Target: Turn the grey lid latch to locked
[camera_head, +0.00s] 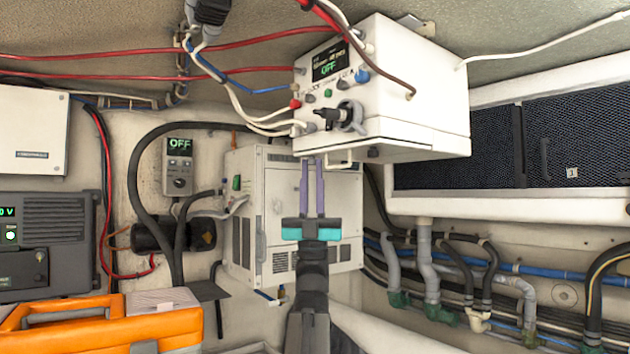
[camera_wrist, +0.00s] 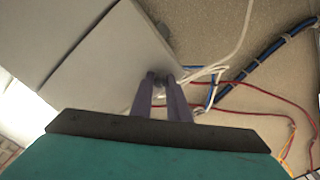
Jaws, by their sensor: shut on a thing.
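A white box (camera_head: 430,118) with an "OFF" display hangs at the upper middle of the head view; its white surface also fills the upper left of the wrist view (camera_wrist: 105,65). My gripper (camera_head: 311,160) reaches up from below, its two purple fingers meeting the lower front left of this box. The wrist view shows the fingertips (camera_wrist: 161,77) close together at the box's edge, closed on a small grey piece. That piece appears to be the grey lid latch; the fingers mostly hide it, and I cannot tell its turned position. A white U-shaped handle (camera_head: 341,163) is right of the fingertips.
White cables (camera_head: 262,122) and a red cable (camera_head: 240,44) run close to the box's left side. A white vented cabinet (camera_head: 257,215) stands behind my gripper. An orange toolbox (camera_head: 75,310) is at lower left. Grey pipes (camera_head: 426,255) line the right wall.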

